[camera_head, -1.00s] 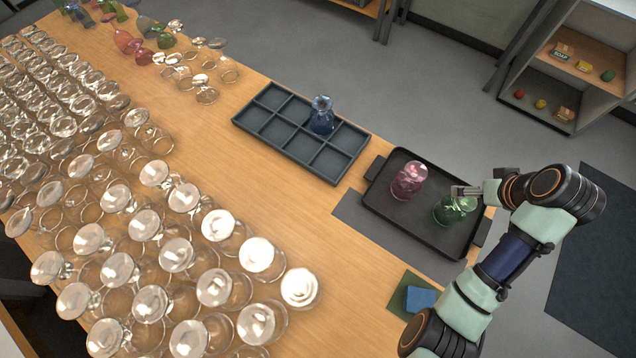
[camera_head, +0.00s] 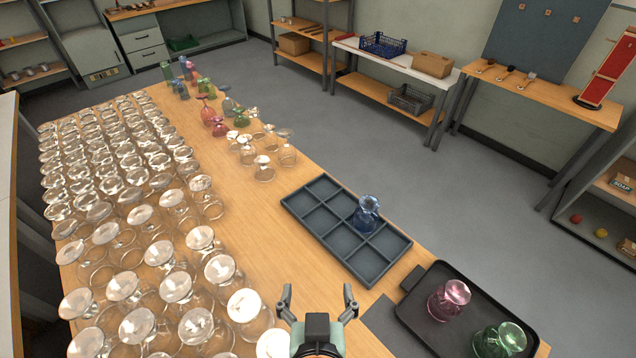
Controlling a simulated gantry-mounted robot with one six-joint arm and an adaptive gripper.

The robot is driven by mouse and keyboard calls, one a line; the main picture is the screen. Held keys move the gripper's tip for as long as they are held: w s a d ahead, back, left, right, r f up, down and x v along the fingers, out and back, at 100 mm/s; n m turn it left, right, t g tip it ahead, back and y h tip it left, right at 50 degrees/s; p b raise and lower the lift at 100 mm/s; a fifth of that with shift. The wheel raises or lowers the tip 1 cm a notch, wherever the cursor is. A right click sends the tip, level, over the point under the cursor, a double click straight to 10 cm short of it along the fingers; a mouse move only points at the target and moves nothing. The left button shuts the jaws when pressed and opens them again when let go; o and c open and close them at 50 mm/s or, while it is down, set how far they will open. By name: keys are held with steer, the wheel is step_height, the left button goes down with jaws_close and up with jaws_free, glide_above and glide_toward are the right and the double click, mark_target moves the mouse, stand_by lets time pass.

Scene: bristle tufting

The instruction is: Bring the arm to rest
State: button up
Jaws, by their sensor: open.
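My gripper (camera_head: 318,297) is at the bottom centre of the head view, with its two fingers spread apart and nothing between them. It is over the table (camera_head: 245,215), just right of the nearest upturned clear glasses (camera_head: 243,305) and left of the black tray (camera_head: 415,322). The rest of my arm is cut off by the bottom edge. A pink glass (camera_head: 448,300) and a green glass (camera_head: 499,341) are on the black tray. A blue glass (camera_head: 367,214) is in a compartment of the dark divided tray (camera_head: 310,222).
Many upturned clear glasses fill the table's left side. Coloured glasses (camera_head: 212,115) and several clear ones stand at the far end. A strip of bare wood runs between the glasses and the divided tray. Shelves and benches (camera_head: 395,80) line the wall beyond open floor.

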step_height(320, 180, up, 28)
steer(key=p, duration=2.6)
steer(key=shift+d, duration=0.15)
steer(key=shift+r, duration=0.1)
